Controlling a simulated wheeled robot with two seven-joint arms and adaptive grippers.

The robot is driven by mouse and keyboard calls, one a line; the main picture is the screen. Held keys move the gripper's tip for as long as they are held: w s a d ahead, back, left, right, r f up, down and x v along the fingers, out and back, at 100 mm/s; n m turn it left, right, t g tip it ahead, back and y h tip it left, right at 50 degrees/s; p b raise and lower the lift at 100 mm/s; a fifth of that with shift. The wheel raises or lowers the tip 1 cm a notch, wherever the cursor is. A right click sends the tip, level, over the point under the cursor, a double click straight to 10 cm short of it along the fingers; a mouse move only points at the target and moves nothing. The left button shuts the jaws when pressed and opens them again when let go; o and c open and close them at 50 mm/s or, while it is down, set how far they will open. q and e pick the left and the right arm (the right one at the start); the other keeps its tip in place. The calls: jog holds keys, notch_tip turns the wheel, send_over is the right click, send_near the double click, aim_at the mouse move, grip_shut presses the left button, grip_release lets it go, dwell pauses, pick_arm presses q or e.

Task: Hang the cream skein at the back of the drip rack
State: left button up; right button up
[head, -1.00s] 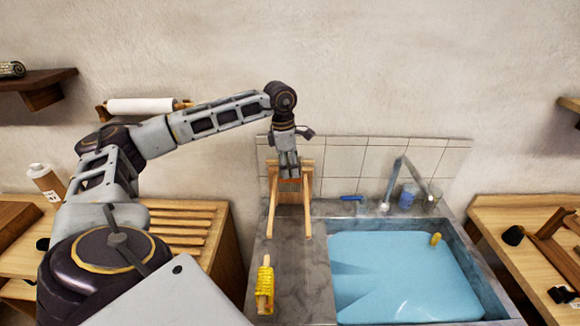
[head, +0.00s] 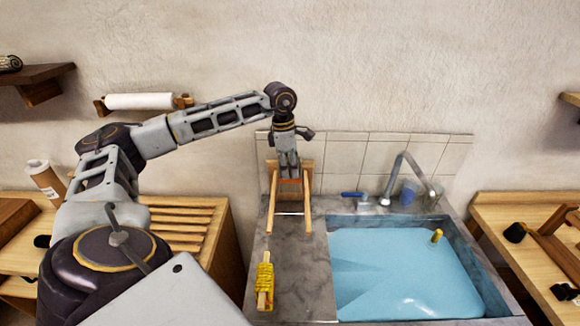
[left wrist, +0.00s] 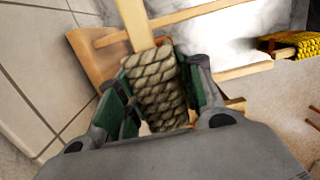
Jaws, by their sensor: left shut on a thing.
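My left gripper (head: 289,172) points down at the back of the wooden drip rack (head: 271,208), between its two rails. In the left wrist view its green-padded fingers (left wrist: 158,100) are shut on the cream skein (left wrist: 155,85), a ribbed, rope-like wrap. A pale wooden stick (left wrist: 135,22) comes out of the skein and crosses over one rack rail; I cannot tell whether it rests on it. The rack's back board (left wrist: 88,58) is close beside the skein. In the head view the skein is mostly hidden by the gripper. My right gripper is not in view.
A yellow skein on a stick (head: 265,284) lies on the grey counter in front of the rack. A sink of blue water (head: 400,265) is to the right, with a tap (head: 400,170) behind it. A tiled wall (head: 345,152) stands close behind the rack.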

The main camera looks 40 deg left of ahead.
aim_at(290, 189)
pick_arm(q)
jog(key=shift+f+b, duration=0.35)
jog(key=shift+f, duration=0.25)
jog(key=shift+f+b, duration=0.4)
jog(key=shift+f, duration=0.15)
jog(key=shift+f+b, duration=0.3)
jog(key=shift+f, duration=0.1)
jog(key=shift+f, duration=0.15)
jog(key=shift+f+b, duration=0.6)
jog(key=shift+f, duration=0.1)
dwell(0.4)
jog(key=shift+f+b, duration=0.75)
jog(key=shift+f, duration=0.3)
jog(key=shift+f+b, duration=0.9)
jog(key=shift+f, duration=0.35)
jog(key=o, duration=1.2)
jog(key=shift+c, duration=0.2)
